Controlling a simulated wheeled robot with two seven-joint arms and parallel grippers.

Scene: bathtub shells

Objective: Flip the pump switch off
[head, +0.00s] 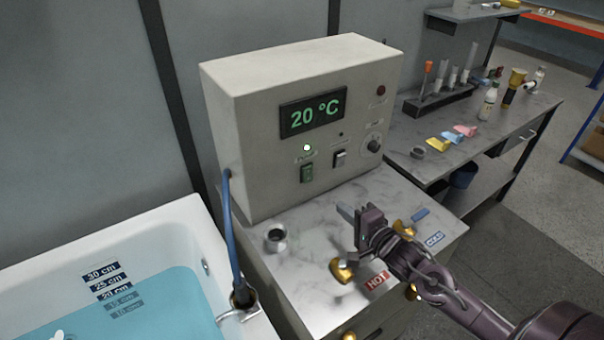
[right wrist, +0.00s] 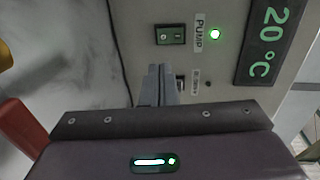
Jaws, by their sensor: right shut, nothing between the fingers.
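The pump switch (head: 307,172) is a green rocker on the front of a beige control box (head: 270,190). A green light (head: 307,147) glows just above it. In the right wrist view the switch (right wrist: 170,35) shows beside the PUMP label (right wrist: 200,33) and the lit green light (right wrist: 215,34). My right gripper (head: 350,213) is shut and empty, in front of the box, below and to the right of the switch and apart from it. Its fingers (right wrist: 157,85) point toward the panel in the wrist view. My left gripper is not in view.
A grey-white switch (head: 339,158) and a knob (head: 373,143) sit right of the pump switch. The display (head: 313,112) reads 20 °C. Gold HOT and COLD taps (head: 341,270) stand on the marble counter near my right gripper. A water-filled bathtub (head: 150,250) is at left, with a blue hose (head: 233,235).

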